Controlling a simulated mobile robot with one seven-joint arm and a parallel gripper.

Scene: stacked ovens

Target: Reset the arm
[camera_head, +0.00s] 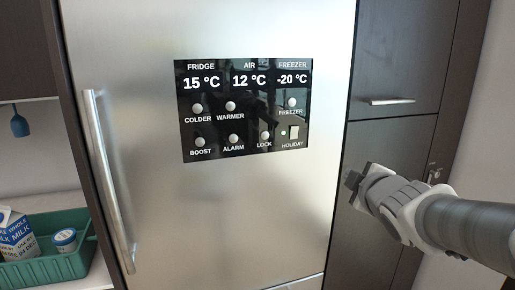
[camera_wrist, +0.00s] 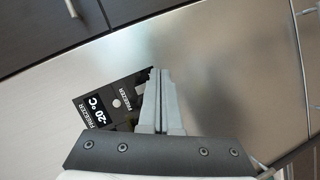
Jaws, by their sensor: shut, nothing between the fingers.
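My gripper (camera_head: 352,180) is at the right in the head view, in front of the dark cabinet beside the steel fridge (camera_head: 230,215). Its fingers point left toward the fridge. In the wrist view my gripper (camera_wrist: 160,72) is shut and empty, its two grey fingers together. The fridge's black control panel (camera_head: 242,145) shows 15, 12 and -20 °C, with several round buttons and a holiday switch (camera_head: 295,132). Part of the panel (camera_wrist: 97,121) shows in the wrist view left of the fingers, which hide the rest. My gripper is apart from the panel in the head view.
A vertical fridge handle (camera_head: 108,180) stands out at the left. Dark cabinets with a bar handle (camera_head: 387,101) are at the right. A green crate (camera_head: 50,268) with a milk carton (camera_head: 16,236) and a small tub (camera_head: 65,240) sits on the left counter.

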